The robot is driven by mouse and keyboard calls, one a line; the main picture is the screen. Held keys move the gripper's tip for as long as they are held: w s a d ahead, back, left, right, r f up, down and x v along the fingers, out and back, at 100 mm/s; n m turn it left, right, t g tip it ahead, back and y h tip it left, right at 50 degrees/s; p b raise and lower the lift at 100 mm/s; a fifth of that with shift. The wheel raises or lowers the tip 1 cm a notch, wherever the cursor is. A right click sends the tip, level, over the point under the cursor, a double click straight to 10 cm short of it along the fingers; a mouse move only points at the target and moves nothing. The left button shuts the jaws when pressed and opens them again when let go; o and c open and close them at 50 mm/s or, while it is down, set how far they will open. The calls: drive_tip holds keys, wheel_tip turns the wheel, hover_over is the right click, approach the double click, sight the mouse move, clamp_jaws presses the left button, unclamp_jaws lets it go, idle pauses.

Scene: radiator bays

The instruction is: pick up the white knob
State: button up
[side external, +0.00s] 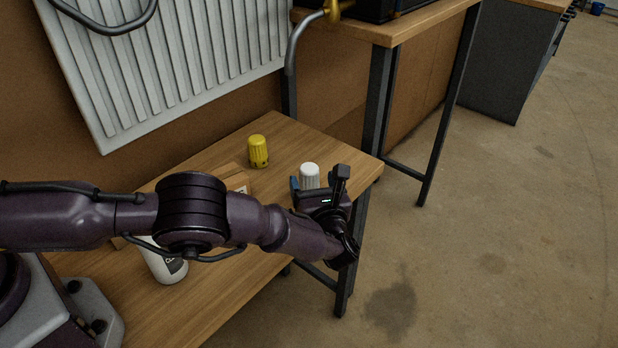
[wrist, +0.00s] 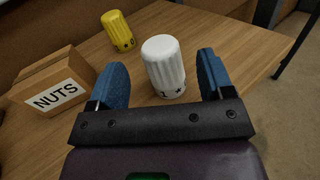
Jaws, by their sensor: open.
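The white knob (wrist: 163,65) stands upright on the wooden table, with ribbed sides and dark marks near its base. It also shows in the side external view (side external: 309,174), just beyond my gripper, its lower part hidden. My gripper (wrist: 162,78) is open, its two blue fingers apart. In the wrist view the knob appears between the fingers, with a gap on each side and nothing held. In the side external view my gripper (side external: 318,185) is near the table's right end.
A yellow knob (wrist: 118,32) stands farther back, left of the white one. A cardboard box labelled NUTS (wrist: 52,84) is left of my gripper. A white bottle (side external: 164,264) stands partly behind my arm. A radiator (side external: 170,60) is behind the table (side external: 300,140), whose right edge is close.

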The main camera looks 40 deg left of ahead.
sight(312, 176)
drive_tip(key=x, duration=0.4)
drive_tip(key=shift+w+a+r, duration=0.1)
drive_tip(key=shift+w+a, duration=0.05)
drive_tip(key=c, duration=1.1)
drive_tip(key=shift+o, duration=0.2)
